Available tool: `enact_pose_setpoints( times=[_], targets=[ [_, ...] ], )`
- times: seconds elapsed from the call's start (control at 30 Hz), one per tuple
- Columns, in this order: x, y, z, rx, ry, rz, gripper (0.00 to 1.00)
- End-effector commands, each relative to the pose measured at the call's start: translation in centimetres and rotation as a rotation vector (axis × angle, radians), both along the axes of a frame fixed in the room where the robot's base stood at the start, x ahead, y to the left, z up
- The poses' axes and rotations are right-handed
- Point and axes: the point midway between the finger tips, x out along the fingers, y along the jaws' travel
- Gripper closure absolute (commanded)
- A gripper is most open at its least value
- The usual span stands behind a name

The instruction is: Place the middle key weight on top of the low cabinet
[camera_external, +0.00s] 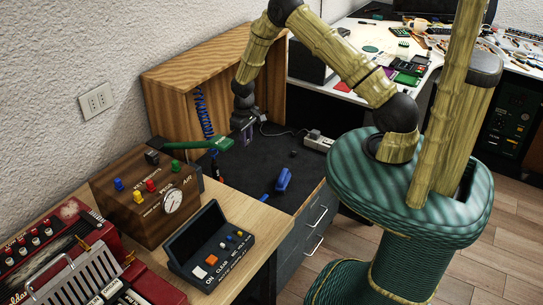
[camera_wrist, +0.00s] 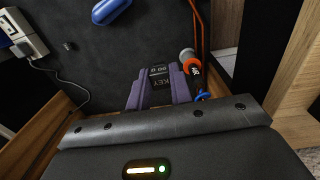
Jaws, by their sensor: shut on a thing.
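My gripper (camera_wrist: 158,88), with purple fingers, is shut on a small dark block with pale lettering, apparently the key weight (camera_wrist: 159,74). In the external view my gripper (camera_external: 243,130) points down over the back of the low cabinet (camera_external: 262,176), near its wooden back panel. The weight cannot be made out there. The cabinet has a dark top and drawers at its front right. In the wrist view the dark cabinet top (camera_wrist: 105,60) lies beyond the fingers. I cannot tell whether the weight touches it.
A small dark cube (camera_external: 293,154), a blue object (camera_external: 284,179) and a white power strip (camera_external: 318,141) with a cable lie on the cabinet top. A green-handled tool (camera_external: 220,142) is beside my gripper. An orange-and-black tool (camera_wrist: 192,68) is close right of the fingers. The middle top is mostly clear.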

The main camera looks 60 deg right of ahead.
Motion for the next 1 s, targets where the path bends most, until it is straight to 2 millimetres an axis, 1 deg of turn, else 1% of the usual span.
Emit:
enact_pose_setpoints(
  times=[0.03,0.2,0.6,1.0],
  targets=[
    [0.5,-0.5,-1.6,-0.002,-0.002,-0.008,1.00],
    [2.0,-2.0,-3.6,-0.006,-0.002,-0.018,1.00],
    [5.3,-5.2,-7.7,-0.006,0.000,-0.026,1.00],
    [8.1,-8.3,-11.2,0.004,0.000,-0.023,1.00]
  ],
)
